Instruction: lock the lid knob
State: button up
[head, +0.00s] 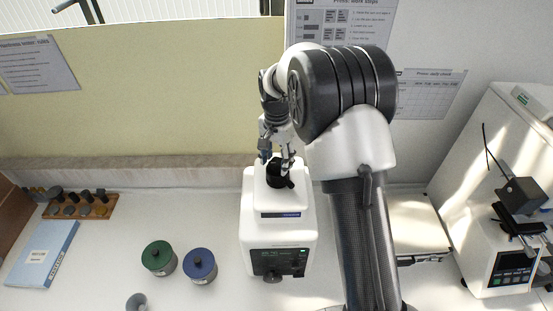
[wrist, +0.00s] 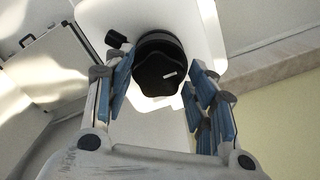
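The white machine (head: 280,215) stands on the bench in the middle of the head view. A black knob (head: 277,176) sits on its top and is partly hidden by my fingers. In the wrist view the lobed black knob (wrist: 158,68) carries a small white mark, and a small black lever (wrist: 117,39) sticks out beside it. My gripper (head: 277,159) is above the knob, pointing down. In the wrist view my gripper (wrist: 160,85) has its blue-padded fingers apart, one on each side of the knob, with a visible gap at the right. I cannot tell their exact height.
Green (head: 159,258) and blue (head: 200,266) lidded pots stand left of the machine. A wooden rack (head: 80,206) of small parts and a blue binder (head: 42,254) lie further left. A silver case (head: 419,228) and another white tester (head: 502,262) are at the right.

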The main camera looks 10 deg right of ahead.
aim_at(276, 164)
jog(key=shift+o, duration=1)
notch_tip(276, 164, up, 12)
